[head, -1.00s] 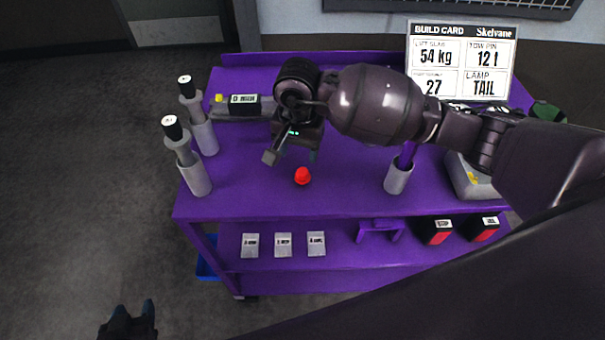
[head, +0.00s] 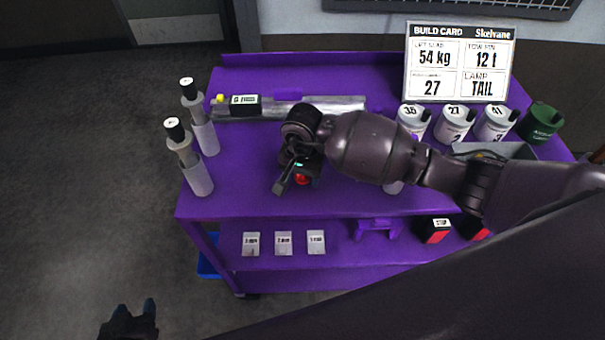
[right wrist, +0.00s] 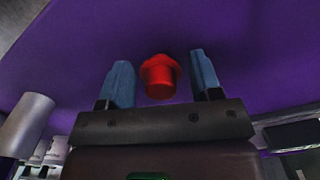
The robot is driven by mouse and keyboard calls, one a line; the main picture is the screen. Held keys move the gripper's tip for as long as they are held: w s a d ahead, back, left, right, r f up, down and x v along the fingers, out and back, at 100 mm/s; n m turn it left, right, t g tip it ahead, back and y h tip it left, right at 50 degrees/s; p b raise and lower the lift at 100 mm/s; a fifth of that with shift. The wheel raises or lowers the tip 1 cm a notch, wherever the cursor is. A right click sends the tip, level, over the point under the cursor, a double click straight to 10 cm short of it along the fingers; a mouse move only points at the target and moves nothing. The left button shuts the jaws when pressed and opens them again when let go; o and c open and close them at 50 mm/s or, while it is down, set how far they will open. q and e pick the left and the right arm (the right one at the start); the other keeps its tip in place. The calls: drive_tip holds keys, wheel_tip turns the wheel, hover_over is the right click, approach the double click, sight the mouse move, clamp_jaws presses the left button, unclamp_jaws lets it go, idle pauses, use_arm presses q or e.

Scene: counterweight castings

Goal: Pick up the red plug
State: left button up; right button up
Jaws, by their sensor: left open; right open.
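The red plug (head: 302,179) stands on the purple cart top, mostly covered by my right gripper in the head view. In the right wrist view the red plug (right wrist: 159,76) shows between the two blue-grey fingers of my right gripper (right wrist: 161,80), with a gap on each side. My right gripper (head: 293,181) is open and empty in the head view, over the plug. I cannot tell its exact height. My left gripper (head: 132,318) is open and empty at the bottom left, over the floor, away from the cart.
The purple cart (head: 240,190) holds two grey cylinders with black tops (head: 190,160) at its left. A silver tube (head: 330,104) lies behind my right gripper. White numbered canisters (head: 454,122), a green one (head: 540,122) and a build card (head: 460,62) stand at the right. The front-left top is clear.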

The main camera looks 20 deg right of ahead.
drive_tip(key=c, duration=0.8)
drive_tip(key=shift+o, duration=0.2)
drive_tip(key=shift+r, duration=0.15)
wheel_tip(320, 180, up, 20)
drive_tip(key=shift+f+b, duration=0.1)
drive_tip(key=shift+b, duration=0.7)
